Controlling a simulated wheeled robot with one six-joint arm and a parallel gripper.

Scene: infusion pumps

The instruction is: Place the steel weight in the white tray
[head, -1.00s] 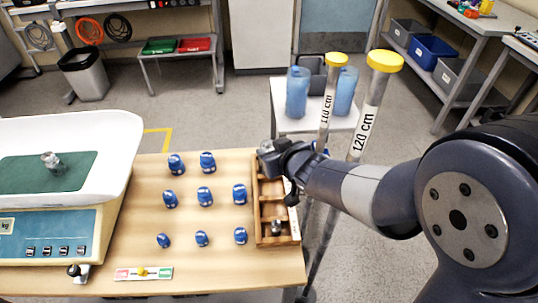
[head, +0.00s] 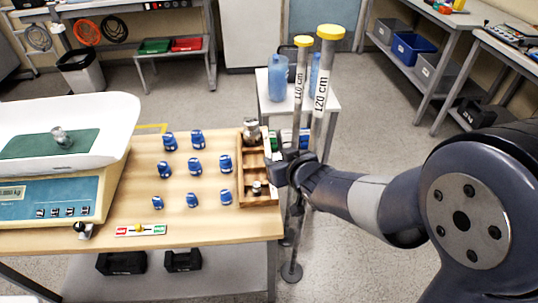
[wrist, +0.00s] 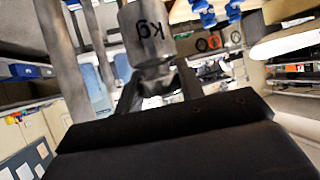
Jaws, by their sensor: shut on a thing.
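My gripper (head: 268,148) is shut on a steel weight (wrist: 148,35), marked kg, by its narrow neck. In the head view this weight (head: 251,131) appears upright over the far end of the wooden box; I cannot tell its height above it. The white tray (head: 92,106) is the wide pan on the scale at the left, apart from my gripper. Another small steel weight (head: 61,138) stands on the tray's green mat. A further small steel weight (head: 257,188) stands in the near part of the wooden box (head: 262,201).
Several blue weights (head: 194,167) stand on the table between box and scale. A red, white and green strip (head: 140,230) lies at the table's front. Two tall yellow-capped tubes (head: 328,75) rise close behind my gripper. A small white table with blue bottles (head: 278,78) stands beyond.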

